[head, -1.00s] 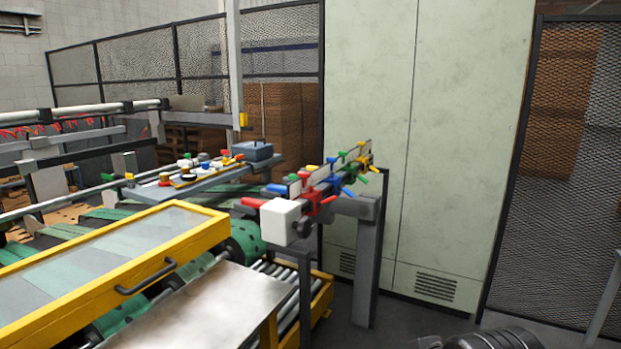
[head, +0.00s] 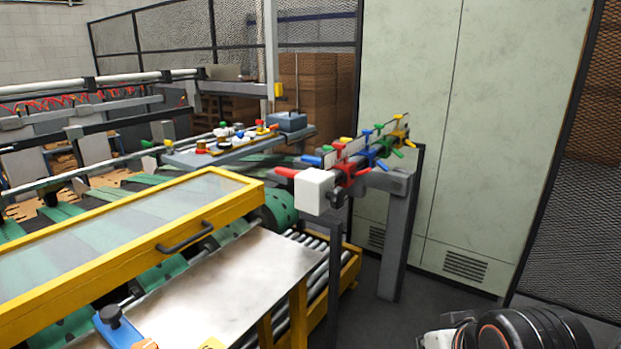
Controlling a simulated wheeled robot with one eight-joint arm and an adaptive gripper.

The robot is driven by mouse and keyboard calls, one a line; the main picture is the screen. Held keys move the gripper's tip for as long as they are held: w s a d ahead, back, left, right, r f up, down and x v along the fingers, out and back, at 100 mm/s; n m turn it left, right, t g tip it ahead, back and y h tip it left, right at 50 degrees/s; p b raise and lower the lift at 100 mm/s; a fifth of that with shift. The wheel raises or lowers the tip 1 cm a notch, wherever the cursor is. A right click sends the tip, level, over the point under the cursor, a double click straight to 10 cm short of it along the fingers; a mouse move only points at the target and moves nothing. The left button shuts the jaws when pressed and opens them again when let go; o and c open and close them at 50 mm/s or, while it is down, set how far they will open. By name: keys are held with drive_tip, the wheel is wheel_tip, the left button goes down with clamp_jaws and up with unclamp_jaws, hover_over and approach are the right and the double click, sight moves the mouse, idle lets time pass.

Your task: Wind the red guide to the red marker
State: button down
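A rail with red, blue, green and yellow guides stands at centre right in the head view on a grey post. The red guide (head: 350,172) is the nearest of them, just behind a white block (head: 314,191) at the rail's near end. A red handle (head: 286,172) sticks out to the left there, and a dark knob (head: 337,196) sits by the block. Pale plates stand along the rail. I cannot make out a red marker. My gripper is not in view; a dark, rounded part of my arm shows at the bottom right, apart from the rail.
A yellow-framed clear cover (head: 125,235) and a metal plate (head: 225,285) lie left of the rail. A grey post (head: 394,240) holds it up. A pale cabinet (head: 490,130) and mesh fence stand behind. Dark floor shows between post and arm.

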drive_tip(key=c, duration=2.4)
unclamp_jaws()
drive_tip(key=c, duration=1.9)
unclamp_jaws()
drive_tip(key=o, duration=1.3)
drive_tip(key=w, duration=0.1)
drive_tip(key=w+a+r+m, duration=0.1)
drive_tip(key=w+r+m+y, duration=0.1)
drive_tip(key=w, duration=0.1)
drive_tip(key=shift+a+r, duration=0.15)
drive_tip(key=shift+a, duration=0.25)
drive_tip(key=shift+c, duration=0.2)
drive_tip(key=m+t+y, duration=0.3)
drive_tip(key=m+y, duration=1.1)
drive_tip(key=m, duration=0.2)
approach(342, 199)
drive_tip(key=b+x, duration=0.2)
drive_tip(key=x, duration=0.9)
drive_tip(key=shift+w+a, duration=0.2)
